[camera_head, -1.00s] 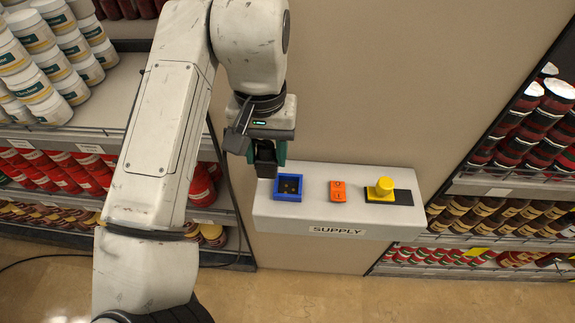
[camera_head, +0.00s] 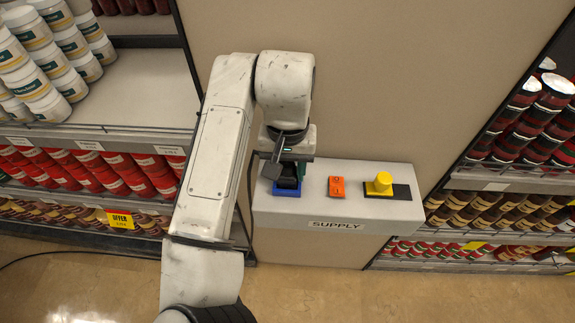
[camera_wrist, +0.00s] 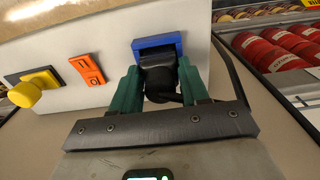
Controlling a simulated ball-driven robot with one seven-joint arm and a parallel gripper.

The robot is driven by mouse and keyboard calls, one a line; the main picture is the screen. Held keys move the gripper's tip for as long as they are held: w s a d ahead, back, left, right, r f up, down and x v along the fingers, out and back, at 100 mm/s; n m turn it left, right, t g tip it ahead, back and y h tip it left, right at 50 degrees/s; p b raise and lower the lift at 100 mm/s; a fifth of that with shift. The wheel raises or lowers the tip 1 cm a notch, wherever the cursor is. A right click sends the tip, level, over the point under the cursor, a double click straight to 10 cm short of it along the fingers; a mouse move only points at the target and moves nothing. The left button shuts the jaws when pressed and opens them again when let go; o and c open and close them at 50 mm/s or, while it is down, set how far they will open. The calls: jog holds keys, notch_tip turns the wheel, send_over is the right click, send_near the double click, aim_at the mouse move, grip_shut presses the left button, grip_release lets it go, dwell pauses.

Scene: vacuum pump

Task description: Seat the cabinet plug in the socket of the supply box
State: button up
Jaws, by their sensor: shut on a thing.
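The supply box (camera_head: 330,228) is a light grey box labelled SUPPLY on the beige wall. Its blue-framed socket (camera_head: 287,213) is at the left end of the top. My gripper (camera_head: 287,186) is over the socket, shut on the black cabinet plug (camera_head: 288,188). In the wrist view, the green fingers of my gripper (camera_wrist: 160,88) hold the plug (camera_wrist: 158,78) from both sides, and its front meets or overlaps the blue frame of the socket (camera_wrist: 157,43). I cannot tell how deep the plug sits, as the socket's inside is hidden.
An orange switch (camera_head: 342,186) and a yellow knob on a black plate (camera_head: 380,184) are right of the socket. A dark cable (camera_wrist: 232,75) runs beside my gripper. Stocked shelves stand left (camera_head: 80,130) and right (camera_head: 510,187).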

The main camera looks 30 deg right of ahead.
aim_at(287, 164)
jog(key=shift+f, duration=0.15)
jog(key=o, duration=1.1)
notch_tip(287, 164, up, 12)
jog(key=shift+r, duration=0.15)
